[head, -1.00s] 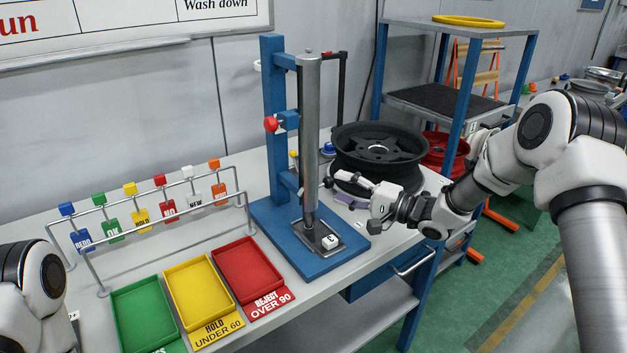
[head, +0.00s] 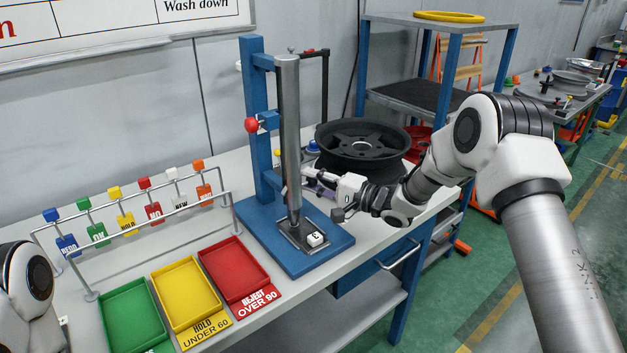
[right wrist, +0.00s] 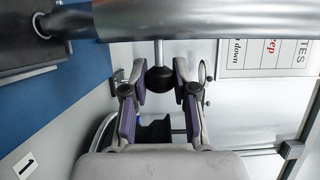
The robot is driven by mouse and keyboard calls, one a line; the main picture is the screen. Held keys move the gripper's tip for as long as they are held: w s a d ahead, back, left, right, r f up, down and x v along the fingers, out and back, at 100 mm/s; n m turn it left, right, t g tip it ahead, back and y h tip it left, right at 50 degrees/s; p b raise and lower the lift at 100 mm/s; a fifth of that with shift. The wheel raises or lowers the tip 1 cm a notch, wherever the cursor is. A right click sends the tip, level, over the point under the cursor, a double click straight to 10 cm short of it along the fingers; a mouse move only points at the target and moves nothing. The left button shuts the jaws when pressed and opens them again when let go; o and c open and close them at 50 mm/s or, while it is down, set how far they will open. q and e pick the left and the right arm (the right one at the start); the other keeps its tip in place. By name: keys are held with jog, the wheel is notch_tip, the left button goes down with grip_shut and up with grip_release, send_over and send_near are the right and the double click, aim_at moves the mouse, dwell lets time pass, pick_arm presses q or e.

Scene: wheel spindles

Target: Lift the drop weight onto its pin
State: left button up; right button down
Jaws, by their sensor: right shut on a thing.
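The tall steel cylinder (head: 290,130) of the drop tester stands upright against the blue column (head: 249,80). A red knob (head: 252,125) sits on a bracket partway up the column. In the right wrist view a dark ball knob (right wrist: 160,80) on a thin rod meets the cylinder (right wrist: 200,18). My right gripper (right wrist: 158,88) is shut on this knob, with a purple-padded finger on each side. In the head view my right gripper (head: 308,178) is at the cylinder's right side, low down. The drop weight's body and its pin cannot be told apart clearly. My left gripper is out of frame.
Green (head: 130,312), yellow (head: 187,297) and red (head: 235,270) trays stand at the front left. A dark wheel (head: 362,150) sits behind my right gripper.

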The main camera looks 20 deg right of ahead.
notch_tip(320, 180, up, 21)
jog(key=p, duration=1.5)
jog(key=shift+p, duration=0.3)
jog(key=c, duration=0.9)
grip_release()
jog(key=shift+w, duration=0.1)
jog(key=shift+w+a+f, duration=0.1)
jog(key=shift+w+a, duration=0.05)
jog(key=shift+w, duration=0.05)
